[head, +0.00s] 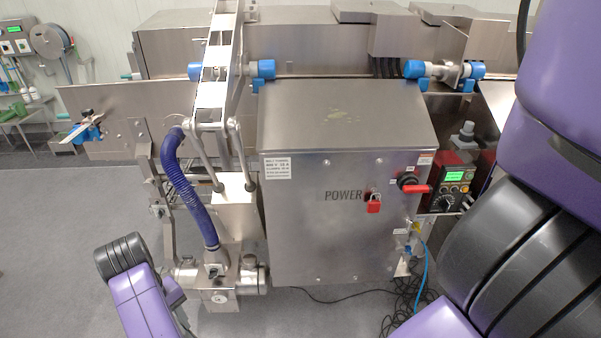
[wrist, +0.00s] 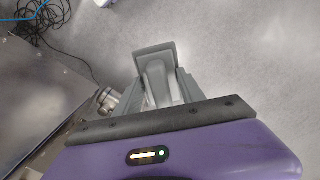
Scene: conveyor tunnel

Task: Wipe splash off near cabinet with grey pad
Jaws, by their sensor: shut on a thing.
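The near cabinet (head: 330,220) is a brushed-steel box marked POWER, with a sloped top. The splash (head: 341,115) is a small, faint yellowish patch on that sloped top, near its middle. In the wrist view my gripper (wrist: 158,82) is shut on the grey pad (wrist: 153,50), which sits between the fingers with its flat end outward. The pad is over the floor, apart from the cabinet. Neither the pad nor the fingers can be made out in the head view, where only purple and black links of my arm show.
A red padlock (head: 374,203) and a red-handled switch (head: 413,187) stick out of the cabinet's front. A blue hose (head: 188,190) and steel frame stand left of it. Black cables (head: 405,300) lie on the floor at lower right. Grey floor is free at left.

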